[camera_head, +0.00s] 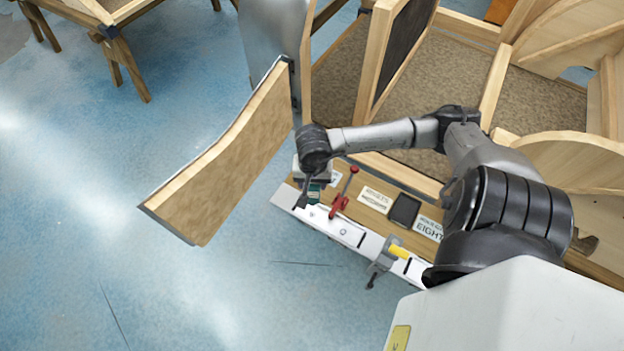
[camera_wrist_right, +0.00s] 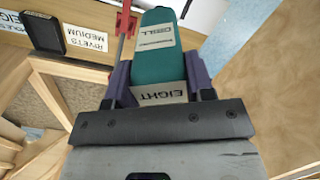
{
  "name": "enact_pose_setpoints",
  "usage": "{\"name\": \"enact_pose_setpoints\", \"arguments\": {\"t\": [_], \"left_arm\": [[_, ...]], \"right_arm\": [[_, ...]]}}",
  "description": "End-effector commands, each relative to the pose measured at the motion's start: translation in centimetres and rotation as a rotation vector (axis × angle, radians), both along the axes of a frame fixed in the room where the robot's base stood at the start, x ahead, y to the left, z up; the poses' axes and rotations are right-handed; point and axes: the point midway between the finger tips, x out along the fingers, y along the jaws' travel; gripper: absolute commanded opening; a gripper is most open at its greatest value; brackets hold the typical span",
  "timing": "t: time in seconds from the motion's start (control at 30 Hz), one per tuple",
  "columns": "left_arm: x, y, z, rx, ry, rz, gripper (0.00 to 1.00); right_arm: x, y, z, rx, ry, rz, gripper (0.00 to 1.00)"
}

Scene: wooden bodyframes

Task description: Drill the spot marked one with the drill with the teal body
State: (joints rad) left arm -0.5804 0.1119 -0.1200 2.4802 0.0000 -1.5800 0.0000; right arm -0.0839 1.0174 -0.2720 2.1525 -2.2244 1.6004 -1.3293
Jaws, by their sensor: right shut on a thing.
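The teal-bodied drill (camera_wrist_right: 158,52) sits between the two fingers of my right gripper (camera_wrist_right: 160,88) in the right wrist view. A pale label on its body appears to read drill, and a label reading EIGHT shows between the fingers. In the head view only a small teal part of the drill (camera_head: 314,188) shows. There my right gripper (camera_head: 306,190) points down over the left end of the shelf and is shut on the drill. I see no spot marked one. My left gripper is not in view.
The wooden shelf (camera_head: 374,222) has a white front edge (camera_head: 340,230). A red clamp (camera_head: 343,196), a black box (camera_head: 405,210) and a yellow-handled clamp (camera_head: 398,252) are there. A wooden panel (camera_head: 225,160) stands out to the left. Blue floor lies open in front.

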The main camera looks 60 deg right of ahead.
Motion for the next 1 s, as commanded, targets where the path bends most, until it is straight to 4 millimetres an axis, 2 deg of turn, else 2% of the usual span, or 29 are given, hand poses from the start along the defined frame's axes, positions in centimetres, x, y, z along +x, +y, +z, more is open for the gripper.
{"name": "enact_pose_setpoints", "arguments": {"t": [0.37, 0.87, 1.0], "left_arm": [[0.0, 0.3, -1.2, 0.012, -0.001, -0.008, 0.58], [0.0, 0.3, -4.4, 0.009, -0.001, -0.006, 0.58], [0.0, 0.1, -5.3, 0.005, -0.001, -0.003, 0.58]], "right_arm": [[0.0, 0.0, -2.1, 0.002, 0.000, -0.001, 0.16], [0.0, -0.1, -7.3, -0.001, -0.002, 0.001, 0.16], [0.1, 0.0, -8.1, 0.000, -0.002, 0.002, 0.16]]}}
